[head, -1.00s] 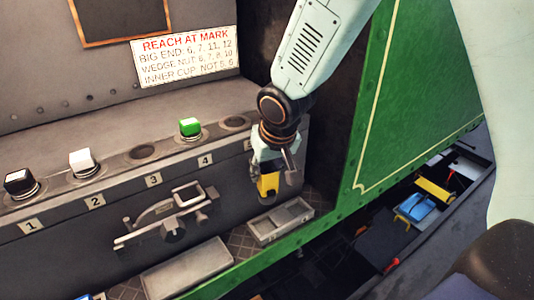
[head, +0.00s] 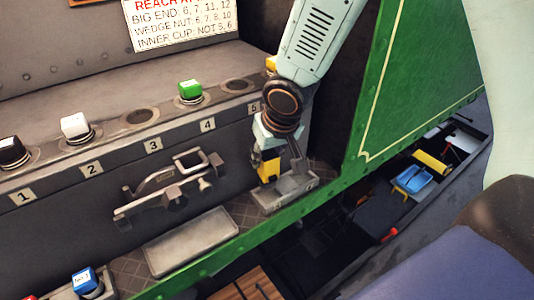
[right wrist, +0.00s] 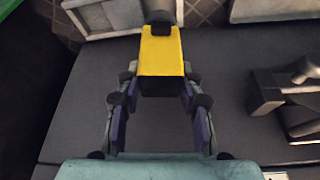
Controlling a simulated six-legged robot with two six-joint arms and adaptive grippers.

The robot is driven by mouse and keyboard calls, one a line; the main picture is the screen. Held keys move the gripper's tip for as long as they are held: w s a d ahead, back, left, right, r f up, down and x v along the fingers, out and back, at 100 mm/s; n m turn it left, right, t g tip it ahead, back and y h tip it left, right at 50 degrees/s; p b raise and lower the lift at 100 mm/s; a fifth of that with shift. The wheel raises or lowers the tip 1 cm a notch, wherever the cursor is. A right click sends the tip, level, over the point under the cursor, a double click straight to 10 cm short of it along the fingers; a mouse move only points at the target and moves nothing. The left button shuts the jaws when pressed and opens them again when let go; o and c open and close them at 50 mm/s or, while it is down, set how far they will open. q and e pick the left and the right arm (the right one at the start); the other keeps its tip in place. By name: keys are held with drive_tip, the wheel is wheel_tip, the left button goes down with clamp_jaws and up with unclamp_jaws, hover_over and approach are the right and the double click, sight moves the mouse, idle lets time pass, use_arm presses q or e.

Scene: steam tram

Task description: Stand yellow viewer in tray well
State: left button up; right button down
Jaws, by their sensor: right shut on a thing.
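My right gripper (head: 280,160) is shut on the yellow viewer (head: 268,169), a yellow block with dark ends. In the right wrist view the viewer (right wrist: 160,52) sits between the fingertips (right wrist: 160,88), its dark end pointing away from the gripper. The small grey tray (head: 270,204) with wells lies on the tread-plate ledge below. In the head view the viewer's lower end overlaps the tray's back left part; I cannot tell whether it touches. The tray's edge (right wrist: 90,30) also shows at the top of the right wrist view. My left gripper is not in view.
A larger empty grey tray (head: 190,243) lies left on the ledge. A metal latch bracket (head: 170,185) juts from the panel. Capped posts, including a green one (head: 190,90), stand along the numbered shelf. A green wall (head: 425,80) rises at the right.

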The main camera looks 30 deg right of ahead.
drive_tip(key=shift+s+d+f+b, duration=0.15)
drive_tip(key=shift+d+f+b, duration=0.05)
drive_tip(key=shift+f+b, duration=0.6)
drive_tip(key=shift+s+b+x, duration=0.2)
drive_tip(key=shift+b+x, duration=0.7)
drive_tip(key=shift+x, duration=0.2)
drive_tip(key=shift+s+f+b, duration=0.1)
drive_tip(key=shift+f+b, duration=0.5)
drive_tip(key=shift+f, duration=0.05)
drive_tip(key=shift+a, duration=0.15)
drive_tip(key=c, duration=1.2)
unclamp_jaws()
drive_tip(key=o, duration=0.4)
drive_tip(key=shift+o, duration=0.7)
drive_tip(key=o, duration=0.5)
drive_tip(key=shift+o, duration=0.2)
